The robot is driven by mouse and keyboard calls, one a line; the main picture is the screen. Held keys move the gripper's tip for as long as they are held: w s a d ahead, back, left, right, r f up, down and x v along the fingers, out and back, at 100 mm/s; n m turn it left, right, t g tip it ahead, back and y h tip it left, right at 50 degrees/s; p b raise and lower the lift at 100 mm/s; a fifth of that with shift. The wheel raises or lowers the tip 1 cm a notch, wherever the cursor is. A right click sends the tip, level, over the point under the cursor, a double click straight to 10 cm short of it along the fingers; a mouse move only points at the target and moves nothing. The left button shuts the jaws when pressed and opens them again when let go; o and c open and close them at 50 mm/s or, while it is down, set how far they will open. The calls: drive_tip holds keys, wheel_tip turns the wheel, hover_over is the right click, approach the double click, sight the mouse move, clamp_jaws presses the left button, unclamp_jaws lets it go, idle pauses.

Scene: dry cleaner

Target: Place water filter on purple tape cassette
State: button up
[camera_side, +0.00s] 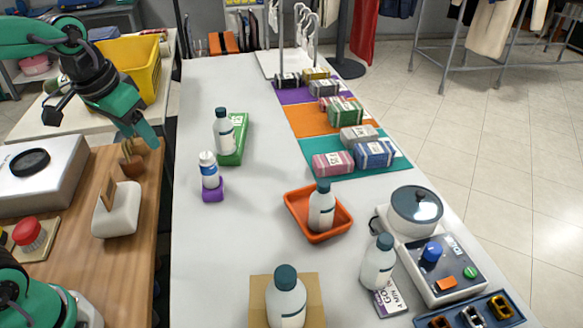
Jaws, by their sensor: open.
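A small white cylinder with a blue band, which looks like the water filter (208,168), stands upright on a small purple block, which looks like the purple tape cassette (212,193). They are on the left part of the long pale table. My gripper (146,141) is open and empty at the table's left edge, up and to the left of the filter and apart from it. The fingertips partly overlap in this view. The filter covers much of the cassette's top.
A white bottle (222,133) with a green block (238,142) stands just behind. An orange tray (291,208) holding another bottle is to the right. The table's middle is clear.

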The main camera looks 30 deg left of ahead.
drive_tip(key=s+f+t, duration=0.1)
drive_tip(key=s+t, duration=0.1)
drive_tip(key=s, duration=0.6)
drive_tip(key=shift+s+d+f, duration=0.15)
drive_tip(key=shift+s+f, duration=0.05)
drive_tip(key=shift+f, duration=0.1)
idle(0.9)
